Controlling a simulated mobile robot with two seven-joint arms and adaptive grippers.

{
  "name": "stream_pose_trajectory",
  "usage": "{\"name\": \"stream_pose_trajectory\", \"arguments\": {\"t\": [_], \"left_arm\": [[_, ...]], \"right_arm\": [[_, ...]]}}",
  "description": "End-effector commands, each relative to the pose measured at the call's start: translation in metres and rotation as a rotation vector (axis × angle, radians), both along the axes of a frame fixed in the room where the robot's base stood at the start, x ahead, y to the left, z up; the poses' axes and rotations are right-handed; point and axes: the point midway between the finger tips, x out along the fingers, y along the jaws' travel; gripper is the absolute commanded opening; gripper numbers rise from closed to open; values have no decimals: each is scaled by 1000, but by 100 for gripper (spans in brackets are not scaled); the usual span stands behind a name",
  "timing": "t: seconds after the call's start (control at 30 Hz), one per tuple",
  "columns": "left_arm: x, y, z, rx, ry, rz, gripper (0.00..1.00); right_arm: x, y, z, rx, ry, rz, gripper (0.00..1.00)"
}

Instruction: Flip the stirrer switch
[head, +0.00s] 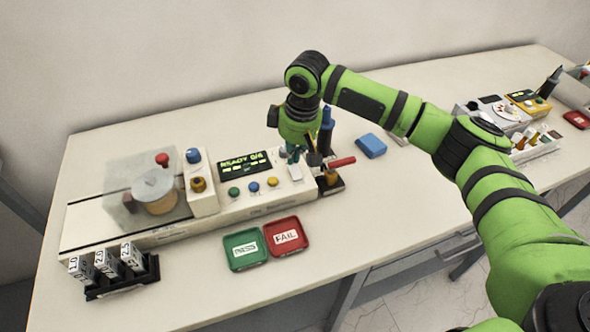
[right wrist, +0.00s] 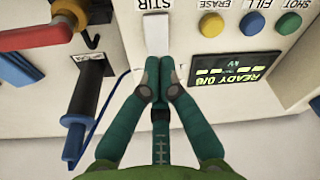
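The stirrer switch (right wrist: 156,36) is a white rocker or lever next to an upside-down STIR label in the right wrist view. In the head view it shows as a small pale piece (head: 296,173) at the right end of the white control box (head: 225,205). My right gripper (right wrist: 160,64) has its green fingertips together, with nothing seen between them. The tips are right at the switch's near end; I cannot tell whether they touch it. In the head view this gripper (head: 293,154) hangs over the box's right end. My left gripper is not in view.
The box carries a READY display (head: 244,163) and green, blue and yellow buttons (head: 253,187). A red-handled part (head: 341,162) and a blue probe (right wrist: 76,135) stand close beside the switch. Green (head: 232,262) and red (head: 299,248) trays lie in front.

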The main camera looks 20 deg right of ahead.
Motion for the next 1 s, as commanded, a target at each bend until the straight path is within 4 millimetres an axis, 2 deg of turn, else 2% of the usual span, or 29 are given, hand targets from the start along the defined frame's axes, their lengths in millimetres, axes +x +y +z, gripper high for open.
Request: {"name": "stream_pose_trajectory", "arguments": {"t": [1.0], "left_arm": [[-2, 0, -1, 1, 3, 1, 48]], "right_arm": [[0, 0, -9, 1, 1, 0, 0]]}}
